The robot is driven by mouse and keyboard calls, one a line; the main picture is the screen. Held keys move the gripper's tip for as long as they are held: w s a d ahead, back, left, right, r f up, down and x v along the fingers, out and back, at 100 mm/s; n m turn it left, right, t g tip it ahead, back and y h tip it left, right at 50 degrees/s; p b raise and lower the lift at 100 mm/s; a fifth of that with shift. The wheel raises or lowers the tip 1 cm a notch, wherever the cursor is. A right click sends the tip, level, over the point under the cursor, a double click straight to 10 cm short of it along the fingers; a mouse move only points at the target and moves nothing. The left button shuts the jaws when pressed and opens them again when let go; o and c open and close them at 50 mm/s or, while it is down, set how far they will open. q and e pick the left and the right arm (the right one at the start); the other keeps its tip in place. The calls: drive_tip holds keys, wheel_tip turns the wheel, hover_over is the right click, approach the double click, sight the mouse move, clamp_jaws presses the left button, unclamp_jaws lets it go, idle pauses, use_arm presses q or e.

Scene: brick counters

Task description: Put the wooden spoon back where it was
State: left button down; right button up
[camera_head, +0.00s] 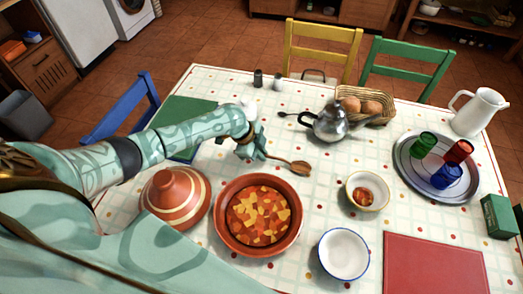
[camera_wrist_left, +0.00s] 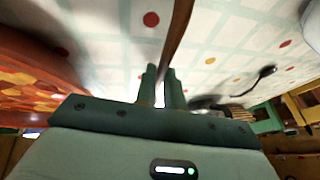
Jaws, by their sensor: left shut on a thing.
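The wooden spoon (camera_head: 293,165) is brown, with its bowl end pointing right, just beyond the red stew dish (camera_head: 221,223). My left gripper (camera_head: 260,151) is shut on the spoon's handle. In the left wrist view, the handle (camera_wrist_left: 179,35) rises from between the closed fingers (camera_wrist_left: 160,86). The spoon is over or on the dotted tablecloth; I cannot tell if it touches. The fingers hide part of the handle. My right gripper is in neither view.
A striped clay lid (camera_head: 175,198) stands left of the dish. A steel teapot (camera_head: 331,124), a dark spoon (camera_head: 288,114) and a bread basket (camera_head: 381,111) are behind. A small bowl (camera_head: 353,202) and a white bowl (camera_head: 343,277) stand right. Cloth between spoon and teapot is clear.

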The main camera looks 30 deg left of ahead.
use_arm(q)
drive_tip(key=c, duration=1.4)
unclamp_jaws()
drive_tip(key=p+v, duration=0.5)
drive_tip(key=v, duration=1.1)
drive_tip(key=shift+s+a+r+p, duration=0.1)
drive_tip(key=shift+a+r+p, duration=0.05)
drive_tip(key=shift+r+p, duration=0.15)
